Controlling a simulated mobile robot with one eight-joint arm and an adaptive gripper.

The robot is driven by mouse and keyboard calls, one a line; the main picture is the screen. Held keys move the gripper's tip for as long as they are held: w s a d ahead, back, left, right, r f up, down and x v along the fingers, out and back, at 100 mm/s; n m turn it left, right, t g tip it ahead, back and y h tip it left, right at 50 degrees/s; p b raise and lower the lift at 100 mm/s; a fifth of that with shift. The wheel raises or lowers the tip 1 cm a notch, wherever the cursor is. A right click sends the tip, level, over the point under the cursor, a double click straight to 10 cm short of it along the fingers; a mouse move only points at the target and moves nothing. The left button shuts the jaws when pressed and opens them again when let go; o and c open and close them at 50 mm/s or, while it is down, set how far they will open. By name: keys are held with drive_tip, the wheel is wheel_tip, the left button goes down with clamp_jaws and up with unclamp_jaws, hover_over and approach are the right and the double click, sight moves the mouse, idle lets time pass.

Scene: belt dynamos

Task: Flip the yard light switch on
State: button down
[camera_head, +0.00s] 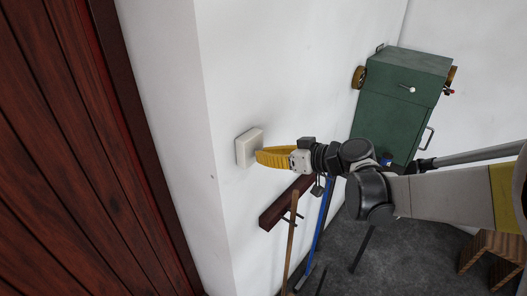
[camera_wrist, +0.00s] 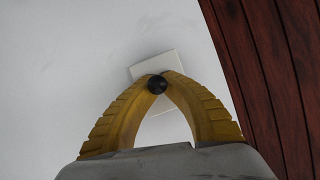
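The light switch (camera_head: 245,147) is a white square box on the white wall, near the wall's outer corner. It also shows in the wrist view (camera_wrist: 153,66), partly hidden behind my fingertips. My gripper (camera_head: 259,156) points at the wall, with its yellow fingertips at the right side of the switch. In the wrist view my gripper's (camera_wrist: 157,84) two yellow fingers curve together and meet at a dark round spot in front of the switch plate. I cannot tell whether the tips touch the switch or what position the switch is in.
A dark red wooden door (camera_head: 70,150) stands left of the wall corner. A green cabinet (camera_head: 398,105) stands right of my gripper. A dark wooden rail (camera_head: 284,202) and long-handled tools (camera_head: 322,225) are on the wall below my gripper. The grey floor (camera_head: 395,260) is partly clear.

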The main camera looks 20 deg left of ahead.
drive_tip(key=h+p, duration=0.1)
drive_tip(key=r+g+h, duration=0.1)
drive_tip(key=h, duration=0.1)
drive_tip(key=shift+a+p, duration=0.1)
drive_tip(key=shift+p, duration=0.3)
drive_tip(key=shift+r+g+h+p, duration=0.2)
drive_tip(key=shift+g+h+p, duration=0.2)
drive_tip(key=shift+h, duration=0.8)
drive_tip(key=c, duration=1.6)
unclamp_jaws()
drive_tip(key=shift+o, duration=0.2)
drive_tip(key=shift+r, duration=0.1)
drive_tip(key=v, duration=1.2)
drive_tip(key=shift+a, duration=0.2)
